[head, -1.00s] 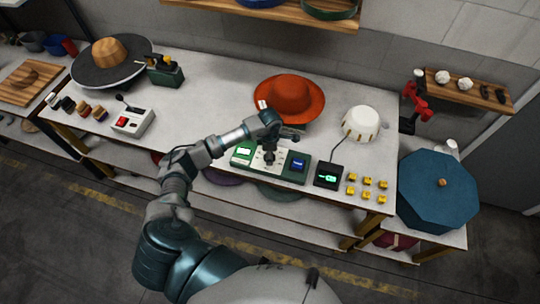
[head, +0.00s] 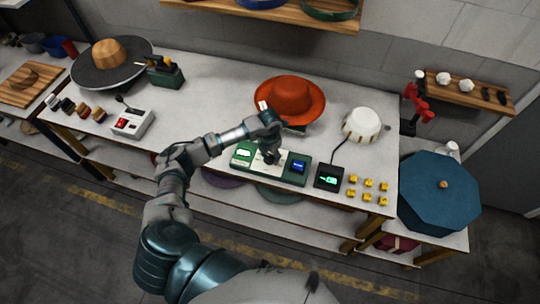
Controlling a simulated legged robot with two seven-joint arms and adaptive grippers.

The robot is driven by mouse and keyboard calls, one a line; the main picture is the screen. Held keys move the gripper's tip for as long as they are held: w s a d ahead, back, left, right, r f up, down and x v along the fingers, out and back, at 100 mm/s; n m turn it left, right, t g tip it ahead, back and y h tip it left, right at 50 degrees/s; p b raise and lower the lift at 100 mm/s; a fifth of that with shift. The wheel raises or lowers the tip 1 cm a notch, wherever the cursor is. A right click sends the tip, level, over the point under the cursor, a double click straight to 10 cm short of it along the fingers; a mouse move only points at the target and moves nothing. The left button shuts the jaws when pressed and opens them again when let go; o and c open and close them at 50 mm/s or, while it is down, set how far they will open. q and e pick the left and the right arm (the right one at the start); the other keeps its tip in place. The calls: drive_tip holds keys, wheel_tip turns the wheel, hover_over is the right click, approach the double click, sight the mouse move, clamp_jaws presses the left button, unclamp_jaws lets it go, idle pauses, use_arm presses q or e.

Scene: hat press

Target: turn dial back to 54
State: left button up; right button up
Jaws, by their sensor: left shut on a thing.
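My left gripper (head: 270,157) is over the middle of the panel, pointing down, and is shut on the dial there. The gripper hides the dial and most of its markings, so I cannot read its setting. My right gripper is not in view.
An orange hat (head: 291,97) stands just behind the panel. A black box with a green display (head: 328,178) and several yellow pieces (head: 368,184) lie to the right. A white dome (head: 361,124) stands behind them. A grey box with a red switch (head: 132,123) is to the left.

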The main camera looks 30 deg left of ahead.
sight(270, 155)
use_arm(q)
drive_tip(key=n, duration=0.3)
drive_tip(key=shift+w+a+r+n, duration=0.1)
drive_tip(key=shift+w+r+n, duration=0.1)
drive_tip(key=shift+n, duration=0.1)
drive_tip(key=shift+n+p, duration=0.45)
drive_tip(key=shift+n, duration=1.35)
drive_tip(key=o, duration=1.2)
drive_tip(key=shift+c, duration=0.2)
drive_tip(key=shift+f, duration=0.1)
wheel_tip(270, 155, up, 12)
drive_tip(key=shift+a, duration=0.15)
